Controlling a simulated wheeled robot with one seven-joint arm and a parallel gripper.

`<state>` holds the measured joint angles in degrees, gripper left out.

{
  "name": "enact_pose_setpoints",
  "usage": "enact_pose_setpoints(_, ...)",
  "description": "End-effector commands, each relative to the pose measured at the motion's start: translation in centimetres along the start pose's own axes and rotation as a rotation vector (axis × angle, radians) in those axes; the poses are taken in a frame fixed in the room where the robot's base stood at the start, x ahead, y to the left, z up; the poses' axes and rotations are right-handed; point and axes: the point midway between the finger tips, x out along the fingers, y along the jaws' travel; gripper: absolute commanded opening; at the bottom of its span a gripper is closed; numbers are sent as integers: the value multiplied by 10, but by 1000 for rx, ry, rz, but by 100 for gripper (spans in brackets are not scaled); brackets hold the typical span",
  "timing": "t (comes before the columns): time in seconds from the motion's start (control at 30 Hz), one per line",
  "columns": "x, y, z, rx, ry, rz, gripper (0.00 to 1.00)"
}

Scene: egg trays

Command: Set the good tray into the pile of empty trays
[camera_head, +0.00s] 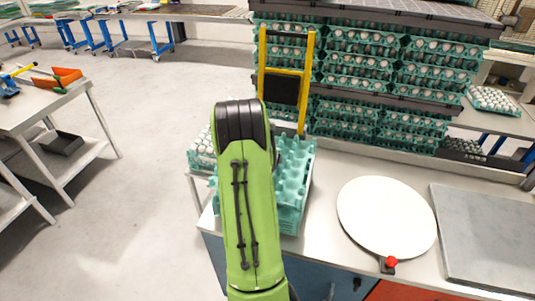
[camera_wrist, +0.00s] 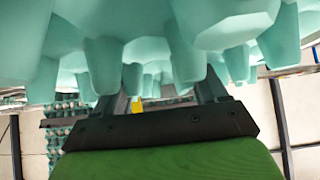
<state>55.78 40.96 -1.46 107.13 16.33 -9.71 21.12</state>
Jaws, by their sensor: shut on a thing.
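In the wrist view, my gripper (camera_wrist: 162,92) is shut on a teal egg tray (camera_wrist: 215,20), whose knobbly underside fills the top of the picture. The fingertips go up among its cups, and the grip itself is partly hidden. In the head view, my green arm hides the gripper. Teal trays (camera_head: 293,205) are stacked on the white table just right of my arm, with empty cups on top. I cannot tell whether the topmost one there is the held tray or part of the pile.
A tray of white eggs (camera_head: 201,153) is left of my arm. A yellow frame (camera_head: 287,70) stands behind the pile, before tall racks of egg-filled trays (camera_head: 400,85). A round white plate (camera_head: 386,217) and a grey slab (camera_head: 487,236) lie to the right.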

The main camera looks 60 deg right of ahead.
Motion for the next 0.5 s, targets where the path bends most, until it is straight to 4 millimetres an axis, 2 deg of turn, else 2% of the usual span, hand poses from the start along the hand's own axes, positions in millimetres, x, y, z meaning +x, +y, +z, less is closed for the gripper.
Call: enact_pose_setpoints(0.5,35,0,34,0,1,0,24)
